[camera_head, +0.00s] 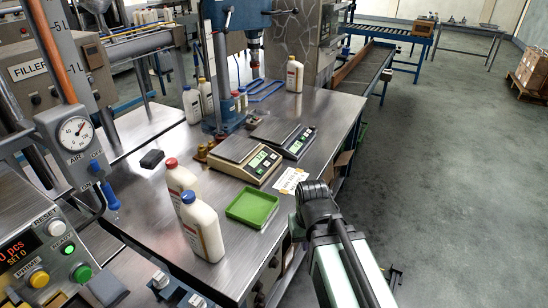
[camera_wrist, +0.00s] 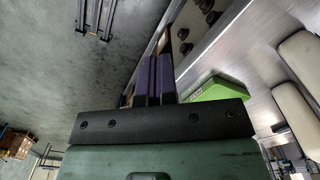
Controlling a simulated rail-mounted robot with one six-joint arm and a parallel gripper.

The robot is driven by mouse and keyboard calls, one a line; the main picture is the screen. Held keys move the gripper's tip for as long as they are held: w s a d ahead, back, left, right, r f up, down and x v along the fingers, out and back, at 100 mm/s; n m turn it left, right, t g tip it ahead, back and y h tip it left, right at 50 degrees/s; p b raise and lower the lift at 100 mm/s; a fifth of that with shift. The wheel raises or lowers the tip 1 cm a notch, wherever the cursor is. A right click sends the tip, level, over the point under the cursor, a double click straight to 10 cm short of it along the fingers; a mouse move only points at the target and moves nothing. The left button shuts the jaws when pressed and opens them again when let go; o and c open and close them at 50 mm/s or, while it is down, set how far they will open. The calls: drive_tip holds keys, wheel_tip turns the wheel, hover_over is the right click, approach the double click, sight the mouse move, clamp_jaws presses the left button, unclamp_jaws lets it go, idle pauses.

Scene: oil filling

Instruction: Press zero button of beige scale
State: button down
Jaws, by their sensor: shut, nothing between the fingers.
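The beige scale (camera_head: 245,160) stands on the steel table in the head view, with a steel weighing plate and a lit green display beside small buttons on its front panel. The single buttons are too small to tell apart. My gripper (camera_wrist: 154,62) shows in the wrist view with its two purple-grey fingers together and nothing held. It is near the table's edge, apart from the scale, which I do not see in the wrist view. In the head view only my arm shows, at the table's right front edge; the fingers cannot be made out there.
A darker scale (camera_head: 285,135) stands right behind the beige one. A printed card (camera_head: 289,181) and a green tray (camera_head: 252,207) lie in front. A blue-capped bottle (camera_head: 202,230) and a red-capped bottle (camera_head: 181,188) stand left of the tray. The floor to the right is open.

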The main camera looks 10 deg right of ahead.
idle(0.4)
drive_tip(key=w+d+f+m+t+y+b, duration=0.1)
drive_tip(key=w+f+t+y+b, duration=0.15)
drive_tip(key=w, duration=0.95)
drive_tip(key=w+d+f+t+y+b, duration=0.15)
drive_tip(key=w+b, duration=0.25)
drive_tip(key=w, duration=0.8)
drive_tip(key=w+r+m+t+y, duration=0.1)
drive_tip(key=w+r+t, duration=0.2)
drive_tip(key=w, duration=1)
drive_tip(key=w+d+r+m+t+y+b, duration=0.1)
drive_tip(key=w+r+m+t+y, duration=0.1)
drive_tip(key=w, duration=1.1)
drive_tip(key=shift+d+r+t, duration=0.25)
drive_tip(key=shift+r+t, duration=0.3)
drive_tip(key=shift+t, duration=0.45)
